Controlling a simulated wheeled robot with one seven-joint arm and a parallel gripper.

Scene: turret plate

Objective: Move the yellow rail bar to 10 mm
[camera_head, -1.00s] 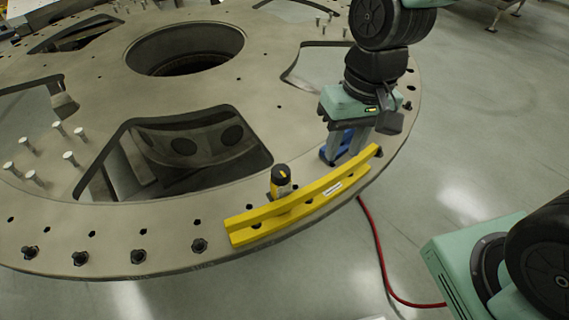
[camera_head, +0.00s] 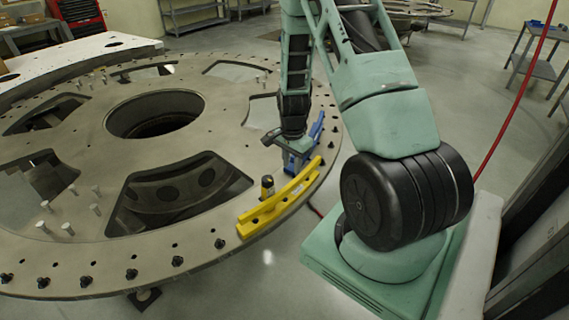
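The yellow rail bar (camera_head: 290,201) is a slightly curved bar lying along the near right rim of the turret plate (camera_head: 85,235). A small black-and-yellow cylinder (camera_head: 267,187) stands upright at the bar's inner side, toward its left end; I cannot tell whether they touch. My gripper (camera_head: 293,165) points down over the plate, just beyond the bar's right half. A blue piece (camera_head: 317,130) shows beside and behind the gripper. The fingertips are small and partly merged with the blue, so I cannot tell whether they hold it. No 10 mm mark is readable.
Dark bolts (camera_head: 131,274) line the plate's near rim. Several pale upright pins (camera_head: 68,229) stand at left. The plate has large cut-outs and a round centre hole (camera_head: 155,113). A red cable (camera_head: 520,100) hangs at right. Shelves stand at the back.

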